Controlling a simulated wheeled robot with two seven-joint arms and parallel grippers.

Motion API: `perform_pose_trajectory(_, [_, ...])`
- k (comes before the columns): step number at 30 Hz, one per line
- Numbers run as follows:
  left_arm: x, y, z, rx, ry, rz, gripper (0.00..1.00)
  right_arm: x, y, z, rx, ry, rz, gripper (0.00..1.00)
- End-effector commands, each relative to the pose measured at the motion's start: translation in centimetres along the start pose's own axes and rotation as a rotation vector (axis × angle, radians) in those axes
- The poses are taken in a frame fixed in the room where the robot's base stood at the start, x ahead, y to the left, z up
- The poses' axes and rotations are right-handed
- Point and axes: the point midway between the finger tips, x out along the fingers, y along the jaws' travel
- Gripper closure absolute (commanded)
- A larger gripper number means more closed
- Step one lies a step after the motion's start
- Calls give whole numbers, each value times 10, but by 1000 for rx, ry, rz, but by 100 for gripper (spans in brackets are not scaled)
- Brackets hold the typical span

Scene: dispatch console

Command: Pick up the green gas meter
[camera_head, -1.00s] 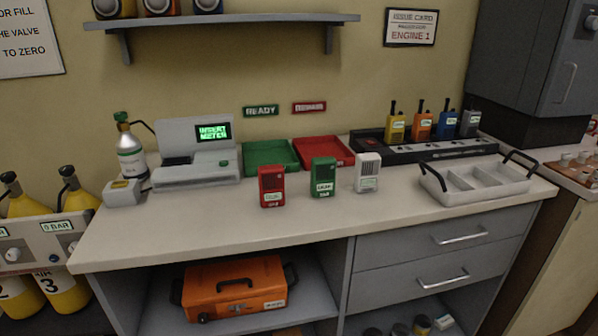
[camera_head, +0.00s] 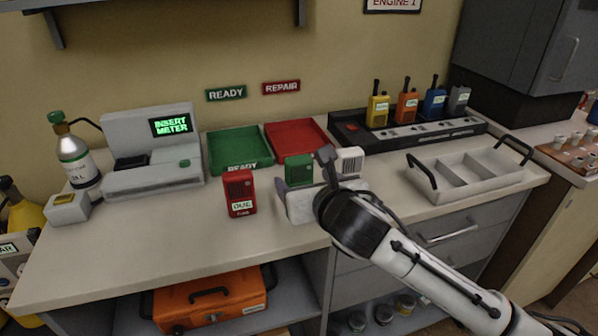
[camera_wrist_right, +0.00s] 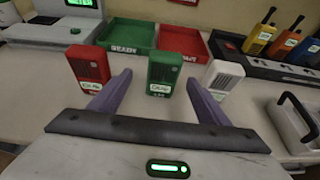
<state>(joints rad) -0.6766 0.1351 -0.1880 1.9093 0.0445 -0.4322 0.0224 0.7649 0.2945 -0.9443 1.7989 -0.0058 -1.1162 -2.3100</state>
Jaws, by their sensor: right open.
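The green gas meter (camera_head: 299,169) stands upright on the counter between the red and white meters. In the head view its lower part is hidden behind my right gripper (camera_head: 304,181). In the right wrist view the green meter (camera_wrist_right: 160,74) stands ahead of my right gripper (camera_wrist_right: 157,84), centred between its two open fingers. The fingers are apart and hold nothing. The red meter (camera_head: 239,193) is left of the green one, and the white meter (camera_head: 350,161) is right of it, partly hidden. My left gripper is not in view.
Behind the meters are a green tray (camera_head: 213,152) and a red tray (camera_head: 318,131). A test station (camera_head: 150,180) is at the left. A charger rack (camera_head: 410,141) with several radios and a divided carrier (camera_head: 440,195) are at the right. The front left counter is clear.

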Motion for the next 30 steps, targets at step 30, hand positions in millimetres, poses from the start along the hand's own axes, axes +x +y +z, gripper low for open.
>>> perform_pose_trajectory(30, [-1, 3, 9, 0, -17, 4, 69, 81, -7, -3, 6, -1, 2, 30])
